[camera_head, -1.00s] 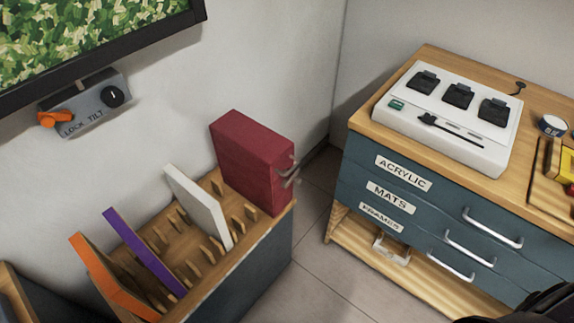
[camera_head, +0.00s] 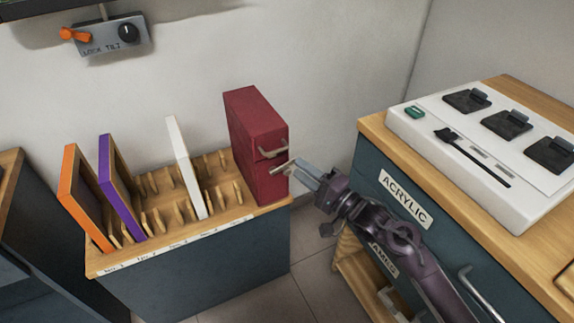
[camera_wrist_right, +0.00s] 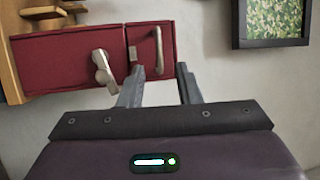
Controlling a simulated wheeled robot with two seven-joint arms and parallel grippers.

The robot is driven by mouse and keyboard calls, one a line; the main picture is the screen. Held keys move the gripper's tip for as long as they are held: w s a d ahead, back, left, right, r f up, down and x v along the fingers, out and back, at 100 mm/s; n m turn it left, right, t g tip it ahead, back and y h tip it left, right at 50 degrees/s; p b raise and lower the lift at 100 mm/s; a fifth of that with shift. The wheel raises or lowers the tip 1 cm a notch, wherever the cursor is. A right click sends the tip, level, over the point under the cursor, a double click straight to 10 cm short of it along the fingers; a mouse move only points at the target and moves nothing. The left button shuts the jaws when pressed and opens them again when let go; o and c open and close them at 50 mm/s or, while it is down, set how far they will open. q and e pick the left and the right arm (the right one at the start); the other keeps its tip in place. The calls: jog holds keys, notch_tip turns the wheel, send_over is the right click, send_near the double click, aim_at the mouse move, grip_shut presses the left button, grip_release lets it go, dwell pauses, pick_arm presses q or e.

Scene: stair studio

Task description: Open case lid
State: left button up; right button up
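The dark red case (camera_head: 255,135) stands upright at the right end of the wooden rack. Its narrow front has a metal bar handle (camera_head: 273,153) and a metal lever-like latch (camera_head: 281,168) below it. My right gripper (camera_head: 303,172) is just right of this front, fingers pointing at it. In the right wrist view, the case (camera_wrist_right: 65,62) shows a seam, with the handle (camera_wrist_right: 158,50) on one side and the latch (camera_wrist_right: 103,70) on the other. The right gripper (camera_wrist_right: 161,80) is open, with nothing visible between its fingers. My left gripper is not in view.
The rack (camera_head: 190,232) also holds a white panel (camera_head: 185,165), a purple panel (camera_head: 118,185) and an orange panel (camera_head: 82,195). A blue drawer cabinet (camera_head: 375,165) with a white device (camera_head: 470,165) on top stands close to the right arm.

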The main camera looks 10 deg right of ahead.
jog(key=x, duration=0.8)
jog(key=shift+f, duration=0.1)
grip_shut()
